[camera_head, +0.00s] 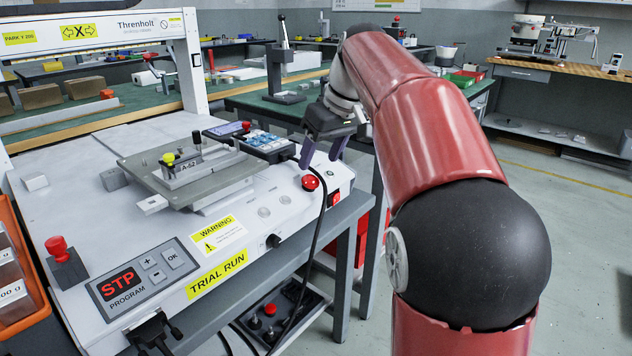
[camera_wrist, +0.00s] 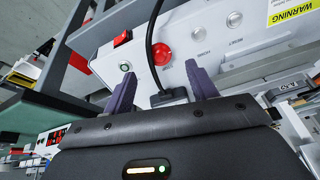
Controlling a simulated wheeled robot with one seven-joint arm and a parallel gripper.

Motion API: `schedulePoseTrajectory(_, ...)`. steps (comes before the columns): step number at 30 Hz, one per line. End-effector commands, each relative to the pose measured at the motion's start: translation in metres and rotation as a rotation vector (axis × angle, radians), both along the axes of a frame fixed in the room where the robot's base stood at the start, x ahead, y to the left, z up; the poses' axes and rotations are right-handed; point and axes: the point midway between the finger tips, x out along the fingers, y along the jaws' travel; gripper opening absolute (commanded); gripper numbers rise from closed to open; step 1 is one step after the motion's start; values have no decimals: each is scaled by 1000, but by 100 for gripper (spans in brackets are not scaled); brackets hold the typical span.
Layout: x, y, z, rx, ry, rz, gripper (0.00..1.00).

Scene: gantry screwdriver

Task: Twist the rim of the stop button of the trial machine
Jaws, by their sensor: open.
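The trial machine (camera_head: 110,245) is a white bench unit with a yellow "TRIAL RUN" label. A round red stop button (camera_head: 310,183) sits at the right end of its panel, beside a red rocker switch (camera_head: 334,199). My gripper (camera_head: 322,155) is above this button, pointing down, its purple fingers apart and empty. In the wrist view the red button (camera_wrist: 161,54) shows beyond and between the two fingertips (camera_wrist: 160,72), with no visible contact. A black cable (camera_wrist: 150,40) runs up past the button's left side there. The button's rim is too small to make out clearly.
Another red knob (camera_head: 57,246) stands on a dark block at the machine's left. A handheld keypad (camera_head: 262,143) lies behind the stop button, its black cable (camera_head: 318,235) passing close by. A metal fixture plate (camera_head: 180,178) occupies the middle. Open floor lies to the right.

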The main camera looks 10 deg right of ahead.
Motion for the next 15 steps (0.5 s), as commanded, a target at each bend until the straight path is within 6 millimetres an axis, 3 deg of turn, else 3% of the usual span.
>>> schedulePoseTrajectory(1,3,2,-12,0,3,0,57)
schedulePoseTrajectory(6,11,8,-36,-1,2,-1,57)
schedulePoseTrajectory(15,17,12,-50,0,-1,-2,57)
